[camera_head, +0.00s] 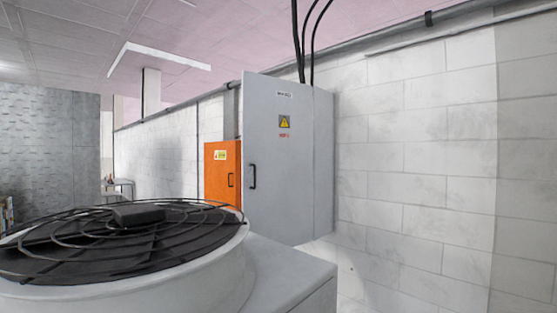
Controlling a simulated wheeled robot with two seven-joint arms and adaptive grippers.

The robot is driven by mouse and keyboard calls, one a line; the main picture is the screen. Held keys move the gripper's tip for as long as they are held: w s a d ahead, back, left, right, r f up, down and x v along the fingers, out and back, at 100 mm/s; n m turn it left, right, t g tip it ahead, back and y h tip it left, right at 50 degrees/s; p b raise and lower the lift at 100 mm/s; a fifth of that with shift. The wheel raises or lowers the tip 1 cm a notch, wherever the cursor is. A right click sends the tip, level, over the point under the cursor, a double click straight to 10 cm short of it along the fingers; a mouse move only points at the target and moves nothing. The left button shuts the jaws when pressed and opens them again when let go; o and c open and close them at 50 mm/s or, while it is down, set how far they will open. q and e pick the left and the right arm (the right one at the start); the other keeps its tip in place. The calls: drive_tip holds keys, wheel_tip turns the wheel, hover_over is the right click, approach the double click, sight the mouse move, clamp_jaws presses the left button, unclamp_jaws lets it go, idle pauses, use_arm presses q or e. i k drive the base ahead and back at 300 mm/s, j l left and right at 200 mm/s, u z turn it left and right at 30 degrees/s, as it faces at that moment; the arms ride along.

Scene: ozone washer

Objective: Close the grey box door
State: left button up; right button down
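The grey box (320,165) is a tall metal cabinet on the white block wall, right of the picture's middle. Its door (278,190) faces me, with a small label at the top, a yellow warning sign (285,121) and a dark handle (253,176) near its left edge. I cannot tell from this angle whether the door is flush with the box or ajar. Neither of my grippers is in view.
A large white unit with a round black fan grille (120,240) fills the lower left foreground, between me and the box. An orange cabinet (221,170) stands left of the grey box. Black cables (303,40) run up from the box's top. White wall (430,170) fills the right.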

sight(277, 113)
drive_tip(key=i+l+u, duration=0.2)
drive_tip(key=i+l, duration=0.15)
drive_tip(key=l, duration=0.3)
drive_tip(key=i+l+u, duration=0.1)
drive_tip(key=i+l, duration=0.25)
drive_tip(key=l, duration=0.35)
drive_tip(key=i+l+u, duration=0.15)
drive_tip(key=l, duration=0.15)
